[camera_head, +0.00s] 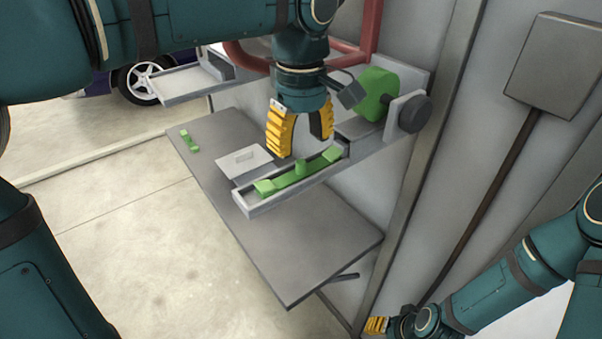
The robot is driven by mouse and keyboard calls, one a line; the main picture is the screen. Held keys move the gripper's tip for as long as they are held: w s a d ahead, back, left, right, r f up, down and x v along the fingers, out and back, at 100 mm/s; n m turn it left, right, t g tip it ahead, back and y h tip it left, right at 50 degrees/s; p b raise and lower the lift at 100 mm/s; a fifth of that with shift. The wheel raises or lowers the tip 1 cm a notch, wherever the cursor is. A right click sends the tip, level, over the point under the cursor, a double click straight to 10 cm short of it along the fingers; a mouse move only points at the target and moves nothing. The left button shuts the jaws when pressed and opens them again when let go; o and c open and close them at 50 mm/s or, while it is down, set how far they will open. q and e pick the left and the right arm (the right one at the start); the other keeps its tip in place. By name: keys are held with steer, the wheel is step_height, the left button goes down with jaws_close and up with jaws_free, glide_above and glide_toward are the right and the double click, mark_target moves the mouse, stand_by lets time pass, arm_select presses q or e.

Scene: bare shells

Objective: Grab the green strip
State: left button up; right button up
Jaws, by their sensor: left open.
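A long green strip (292,178) with a raised knob in its middle lies in a narrow grey tray (262,208) on the shelf. A second, smaller green piece (188,141) lies on the shelf's far left part. My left gripper (301,145) points down with its yellow-padded fingers apart, empty. In the picture its fingertips are just above the knob of the long strip; I cannot tell the exact gap. My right gripper (376,325) shows only in part at the bottom edge, far from the strips, and its jaws cannot be made out.
The grey shelf (315,255) is bare at its near right part. A light grey plate (245,162) lies beside the tray. A green block (376,92) with a dark round knob (414,113) sits at the tray's wall end. A grey box (556,65) hangs on the wall at right.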

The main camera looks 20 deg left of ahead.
mark_target(301, 161)
arm_select(q)
steer(key=f, duration=0.5)
steer(key=shift+w+f, duration=0.2)
steer(key=shift+f, duration=0.1)
jaws_close()
